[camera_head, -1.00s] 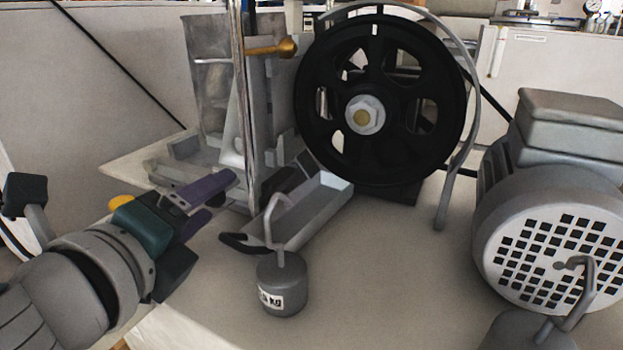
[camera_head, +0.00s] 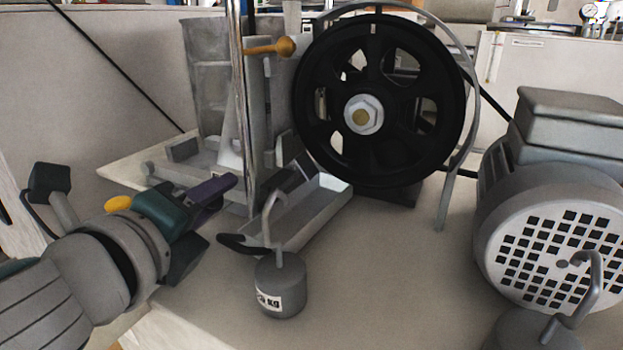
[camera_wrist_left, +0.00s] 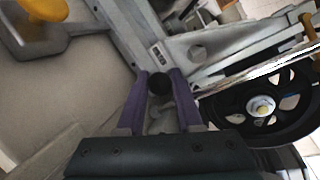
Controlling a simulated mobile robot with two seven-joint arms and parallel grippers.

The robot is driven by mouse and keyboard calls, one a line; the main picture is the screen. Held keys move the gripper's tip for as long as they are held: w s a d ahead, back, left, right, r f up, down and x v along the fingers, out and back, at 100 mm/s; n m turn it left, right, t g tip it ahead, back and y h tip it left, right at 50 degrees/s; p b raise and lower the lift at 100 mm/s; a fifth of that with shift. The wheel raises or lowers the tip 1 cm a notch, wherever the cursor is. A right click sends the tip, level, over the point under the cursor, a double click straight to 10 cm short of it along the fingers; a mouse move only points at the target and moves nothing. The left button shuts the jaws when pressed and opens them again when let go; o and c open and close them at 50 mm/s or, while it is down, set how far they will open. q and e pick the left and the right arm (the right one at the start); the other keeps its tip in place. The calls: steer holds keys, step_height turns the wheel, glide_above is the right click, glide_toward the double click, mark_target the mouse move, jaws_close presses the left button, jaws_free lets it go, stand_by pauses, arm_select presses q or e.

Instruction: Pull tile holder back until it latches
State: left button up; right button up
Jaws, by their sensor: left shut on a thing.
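My left gripper (camera_head: 206,199) reaches in from the left at the near side of the machine's grey metal frame. In the left wrist view its purple fingers (camera_wrist_left: 158,92) are shut around a round dark knob (camera_wrist_left: 159,82), beside a metal bar with a small label (camera_wrist_left: 158,53). The knob appears to belong to the tile holder (camera_head: 168,170), the grey assembly low on the frame; the fingers hide the knob in the head view. I cannot tell whether the holder is latched. My right gripper is not in view.
A grey hooked weight (camera_head: 280,285) stands just right of my left gripper, before a metal tray (camera_head: 308,212). A black spoked wheel (camera_head: 378,165) stands behind. A grey motor (camera_head: 560,240) is at right, with another hooked weight (camera_head: 535,330) below. The table's middle right is bare.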

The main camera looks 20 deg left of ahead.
arm_select(q)
jaws_close()
stand_by(0.8)
